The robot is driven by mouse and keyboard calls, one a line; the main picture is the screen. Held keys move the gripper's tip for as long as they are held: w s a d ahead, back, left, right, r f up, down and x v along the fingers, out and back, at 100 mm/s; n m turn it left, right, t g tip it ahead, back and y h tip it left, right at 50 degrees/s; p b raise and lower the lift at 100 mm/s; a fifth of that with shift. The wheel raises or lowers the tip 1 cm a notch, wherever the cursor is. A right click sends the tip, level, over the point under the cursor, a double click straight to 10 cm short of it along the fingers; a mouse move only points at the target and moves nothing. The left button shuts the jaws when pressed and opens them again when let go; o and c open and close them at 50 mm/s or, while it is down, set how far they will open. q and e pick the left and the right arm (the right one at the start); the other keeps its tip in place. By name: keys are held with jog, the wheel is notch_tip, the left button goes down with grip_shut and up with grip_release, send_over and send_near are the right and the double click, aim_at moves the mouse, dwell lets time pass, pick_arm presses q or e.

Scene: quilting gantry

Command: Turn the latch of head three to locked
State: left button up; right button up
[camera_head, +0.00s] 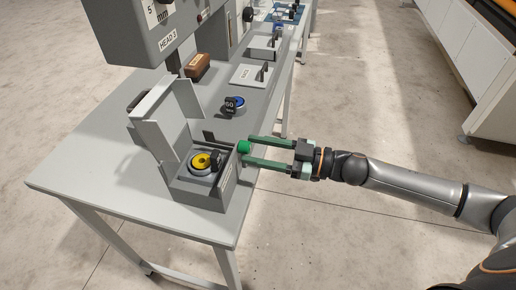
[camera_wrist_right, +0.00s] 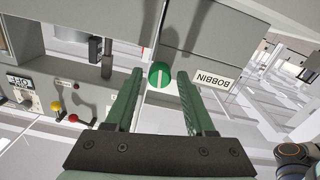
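The green round latch knob (camera_head: 243,147) sits on the right side face of the grey bobbin box (camera_head: 200,195) under the head marked HEAD 3 (camera_head: 150,38). In the right wrist view the knob (camera_wrist_right: 159,75) carries a pale line across its face, beside a BOBBIN label (camera_wrist_right: 213,80). My right gripper (camera_head: 248,151) is open, its two green fingers reaching toward the box on either side of the knob. In the wrist view (camera_wrist_right: 160,75) the knob shows between the fingertips, with gaps on both sides; contact is not visible. My left gripper is not in view.
The box's grey lid (camera_head: 160,110) stands raised. The floor right of the table is clear.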

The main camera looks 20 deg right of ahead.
grip_shut()
jog(key=shift+n, duration=0.3)
dwell(0.3)
jog(key=n, duration=0.7)
jog(key=shift+n, duration=0.3)
jog(key=n, duration=0.3)
jog(key=n+b, duration=0.1)
jog(key=n, duration=0.3)
jog(key=shift+r+n+b, duration=0.1)
jog(key=shift+n+b, duration=0.2)
jog(key=shift+b, duration=0.1)
